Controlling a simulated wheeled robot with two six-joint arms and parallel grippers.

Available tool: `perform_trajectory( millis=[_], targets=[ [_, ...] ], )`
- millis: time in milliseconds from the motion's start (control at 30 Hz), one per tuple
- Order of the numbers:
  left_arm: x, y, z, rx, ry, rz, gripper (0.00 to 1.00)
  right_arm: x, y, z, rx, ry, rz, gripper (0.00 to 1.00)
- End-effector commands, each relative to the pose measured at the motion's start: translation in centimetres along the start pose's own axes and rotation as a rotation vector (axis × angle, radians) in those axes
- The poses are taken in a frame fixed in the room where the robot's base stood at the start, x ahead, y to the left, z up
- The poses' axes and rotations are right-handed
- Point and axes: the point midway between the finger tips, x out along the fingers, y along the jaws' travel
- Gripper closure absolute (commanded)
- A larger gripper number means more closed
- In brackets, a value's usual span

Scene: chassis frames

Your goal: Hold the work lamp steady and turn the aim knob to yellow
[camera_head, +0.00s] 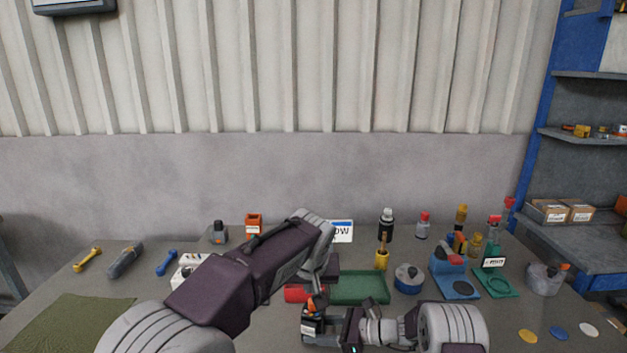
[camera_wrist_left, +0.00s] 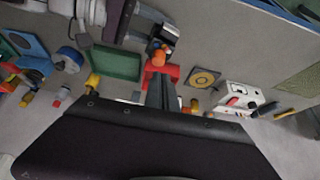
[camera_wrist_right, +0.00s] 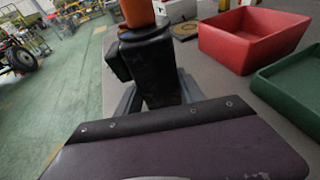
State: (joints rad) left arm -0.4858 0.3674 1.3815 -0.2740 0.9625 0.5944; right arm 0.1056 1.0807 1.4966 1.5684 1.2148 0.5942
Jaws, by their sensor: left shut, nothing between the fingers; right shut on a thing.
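The work lamp (camera_head: 312,325) seems to be the small black body with an orange part, at the front middle of the table. In the right wrist view its black body (camera_wrist_right: 150,70) stands with the orange part (camera_wrist_right: 137,12) on top. My right gripper (camera_wrist_right: 152,98) is shut on the black body. My left gripper (camera_head: 317,292) is shut and empty, pointing down just above the lamp. In the left wrist view the fingers (camera_wrist_left: 160,94) end close to the orange knob (camera_wrist_left: 158,56); I cannot tell whether they touch it. The knob's setting is not readable.
A red bin (camera_wrist_right: 255,40) and a green tray (camera_head: 360,287) lie beside the lamp. A sign ending in "OW" (camera_head: 341,231) stands behind, partly hidden by my left arm. A white box (camera_head: 188,268) is at left. A blue stand (camera_head: 455,278) and several bottles crowd the right.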

Motion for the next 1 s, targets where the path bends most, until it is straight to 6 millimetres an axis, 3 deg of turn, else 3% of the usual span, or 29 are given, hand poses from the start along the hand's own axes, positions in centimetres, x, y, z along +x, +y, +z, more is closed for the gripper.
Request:
perform_trajectory(
  millis=[500, 1000],
  targets=[
    [5.5, 0.0, 3.0, 0.001, -0.003, -0.001, 1.0, 0.0, 0.0, 0.1, -0.001, -0.001, 0.0, 0.77],
    [6.2, 0.1, 3.4, 0.0, -0.001, 0.0, 1.0, 0.0, 0.0, 0.1, -0.001, -0.001, 0.0, 0.77]
  ],
)
